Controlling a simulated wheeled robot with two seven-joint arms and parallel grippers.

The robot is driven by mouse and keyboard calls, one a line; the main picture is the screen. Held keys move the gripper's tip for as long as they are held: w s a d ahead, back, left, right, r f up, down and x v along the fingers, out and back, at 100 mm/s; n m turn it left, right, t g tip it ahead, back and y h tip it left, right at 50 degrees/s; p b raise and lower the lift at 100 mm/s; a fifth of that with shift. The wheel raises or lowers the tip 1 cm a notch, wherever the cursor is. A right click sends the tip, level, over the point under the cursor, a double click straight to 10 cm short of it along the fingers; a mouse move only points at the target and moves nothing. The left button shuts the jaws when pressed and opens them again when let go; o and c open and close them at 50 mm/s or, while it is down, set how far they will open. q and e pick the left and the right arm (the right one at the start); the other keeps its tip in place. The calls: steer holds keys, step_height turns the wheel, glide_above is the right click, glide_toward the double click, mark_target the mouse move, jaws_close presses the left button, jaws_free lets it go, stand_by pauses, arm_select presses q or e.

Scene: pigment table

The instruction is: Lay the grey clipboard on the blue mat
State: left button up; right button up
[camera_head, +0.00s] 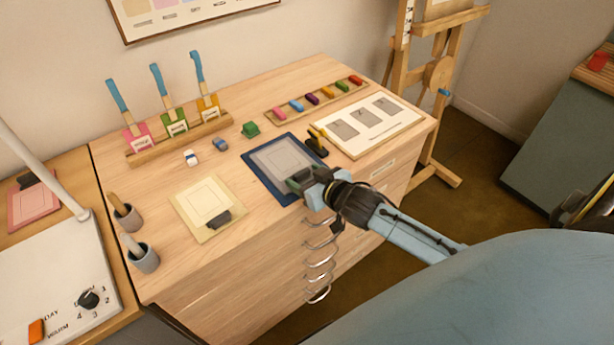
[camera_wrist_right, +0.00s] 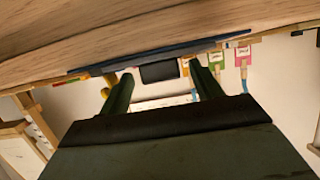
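The grey clipboard (camera_head: 283,157) lies flat on the blue mat (camera_head: 257,171), inside its dark blue border. My right gripper (camera_head: 300,181) is at the mat's near edge and covers the clipboard's near end in the head view. In the right wrist view, the two fingers of my right gripper (camera_wrist_right: 162,85) stand apart. The clipboard's dark clip (camera_wrist_right: 160,72) shows between them, with a gap on each side. The mat (camera_wrist_right: 105,67) shows there as a thin blue strip. My left gripper is not in view.
A cream clipboard (camera_head: 208,206) lies to the left, with bare wood between. A card board (camera_head: 368,127) lies right of the mat, with a dark yellow-topped item (camera_head: 316,145) close by.

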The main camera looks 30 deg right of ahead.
steer(key=shift+r, duration=0.2)
steer(key=a+p+v, duration=0.1)
steer(key=v, duration=1.1)
steer(key=shift+d, duration=0.45)
steer(key=shift+f, duration=0.1)
steer(key=s+d+f+g+h, duration=0.1)
steer(key=s+f+g, duration=0.25)
steer(key=f, duration=0.95)
steer(key=s+d+f+g+h, duration=0.15)
steer(key=s+f, duration=0.35)
steer(key=f, duration=0.7)
steer(key=s+a+f+g, duration=0.3)
steer(key=s+f, duration=0.6)
steer(key=s, duration=0.3)
steer(key=s+a+f+n+g+y, duration=0.1)
steer(key=s+a+f+g, duration=0.3)
steer(key=s+f, duration=0.5)
steer(key=s, duration=0.4)
steer(key=shift+a, duration=0.35)
